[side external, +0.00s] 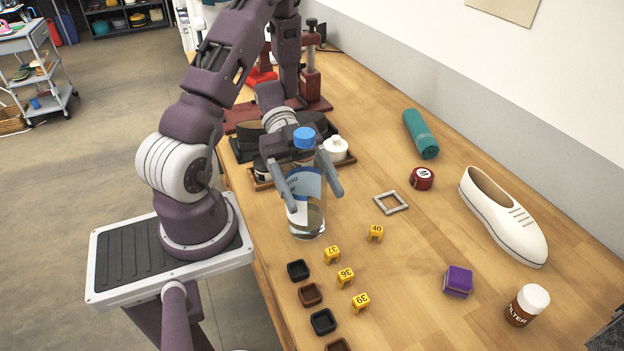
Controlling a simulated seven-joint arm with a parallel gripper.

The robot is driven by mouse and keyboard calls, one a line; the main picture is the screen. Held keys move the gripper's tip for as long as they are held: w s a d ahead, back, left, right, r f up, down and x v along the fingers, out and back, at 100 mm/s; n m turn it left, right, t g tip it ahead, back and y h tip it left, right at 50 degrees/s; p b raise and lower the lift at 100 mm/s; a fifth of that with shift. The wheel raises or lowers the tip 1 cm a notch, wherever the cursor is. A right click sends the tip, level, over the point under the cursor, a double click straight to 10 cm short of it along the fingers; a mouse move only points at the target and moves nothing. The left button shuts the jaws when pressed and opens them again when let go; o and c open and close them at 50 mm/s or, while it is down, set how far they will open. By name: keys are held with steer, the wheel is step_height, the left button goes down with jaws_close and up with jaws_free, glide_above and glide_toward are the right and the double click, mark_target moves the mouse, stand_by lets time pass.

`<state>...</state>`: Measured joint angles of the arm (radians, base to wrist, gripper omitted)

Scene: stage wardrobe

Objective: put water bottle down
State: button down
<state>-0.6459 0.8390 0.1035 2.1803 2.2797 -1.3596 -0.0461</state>
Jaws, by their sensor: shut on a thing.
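The water bottle (305,219) is clear with a blue cap and a blue and white label. It is upright over the left part of the wooden table (415,290). My gripper (316,192) is shut on the bottle, with one finger on each side of its label. The bottle's base is close to the tabletop; I cannot tell whether it touches. The fingers and wrist hide part of the bottle's upper body.
Yellow numbered markers (346,277) and small dark trays (311,294) lie in front of the bottle. A grey square frame (403,208) lies to its right. Behind it is a wooden tray (262,184) with a white bottle (336,149). A white shoe (503,217) and purple block (458,281) are further right.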

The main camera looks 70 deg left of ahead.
steer(key=shift+f, duration=0.6)
stand_by(0.5)
steer(key=shift+c, duration=0.4)
jaws_free()
